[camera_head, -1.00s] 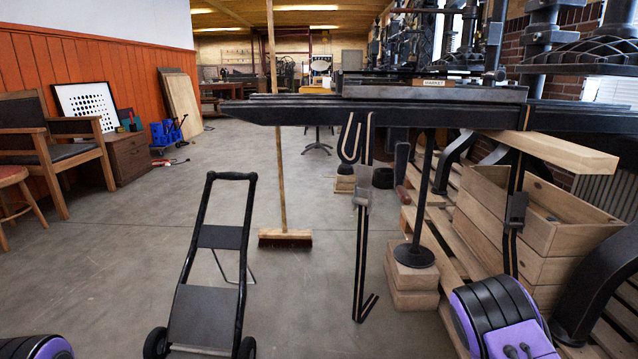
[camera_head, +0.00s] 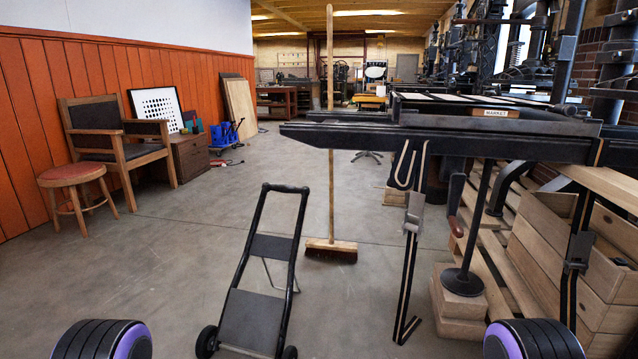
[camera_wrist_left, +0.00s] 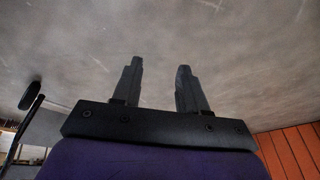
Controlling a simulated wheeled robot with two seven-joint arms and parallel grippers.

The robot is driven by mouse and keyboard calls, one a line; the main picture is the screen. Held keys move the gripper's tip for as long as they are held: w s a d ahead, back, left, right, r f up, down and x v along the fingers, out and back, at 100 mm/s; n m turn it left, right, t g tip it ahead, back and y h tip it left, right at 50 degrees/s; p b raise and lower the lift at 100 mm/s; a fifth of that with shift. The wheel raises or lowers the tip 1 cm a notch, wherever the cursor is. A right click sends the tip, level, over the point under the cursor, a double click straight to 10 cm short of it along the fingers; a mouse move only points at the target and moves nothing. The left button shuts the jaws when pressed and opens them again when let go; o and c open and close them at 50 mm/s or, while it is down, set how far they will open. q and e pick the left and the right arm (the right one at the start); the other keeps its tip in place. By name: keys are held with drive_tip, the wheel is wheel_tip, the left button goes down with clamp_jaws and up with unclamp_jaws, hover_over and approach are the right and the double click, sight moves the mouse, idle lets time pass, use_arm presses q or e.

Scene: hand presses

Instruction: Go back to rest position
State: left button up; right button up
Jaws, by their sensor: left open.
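My left gripper (camera_wrist_left: 155,88) shows in the left wrist view with its two dark fingers apart and nothing between them. Beyond the fingers is bare grey floor. In the head view neither gripper is in sight. Two black and purple rounded parts of my own arms show at the bottom edge, one at left and one at right. They stand apart from everything around them.
A black hand truck (camera_head: 252,318) stands ahead. A broom (camera_head: 331,249) stands behind it. A long black press bed (camera_head: 445,140) reaches in from the right, above wooden crates (camera_head: 560,265). A stool (camera_head: 72,176) and chair (camera_head: 90,140) are at left. Floor at left is clear.

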use_arm(q)
wheel_tip(320, 180, up, 31)
drive_tip(key=w+p, duration=0.1)
drive_tip(key=p, duration=2.8)
drive_tip(key=shift+a+n+t+y, duration=0.25)
drive_tip(key=shift+n+t+y, duration=0.05)
drive_tip(key=shift+t+y, duration=0.1)
use_arm(e)
wheel_tip(320, 180, up, 31)
drive_tip(key=w, duration=0.1)
drive_tip(key=shift+d+f+m+t+h, duration=0.15)
drive_tip(key=shift+d+m+t+h, duration=0.15)
drive_tip(key=shift+t, duration=0.1)
use_arm(q)
drive_tip(key=shift+f, duration=0.1)
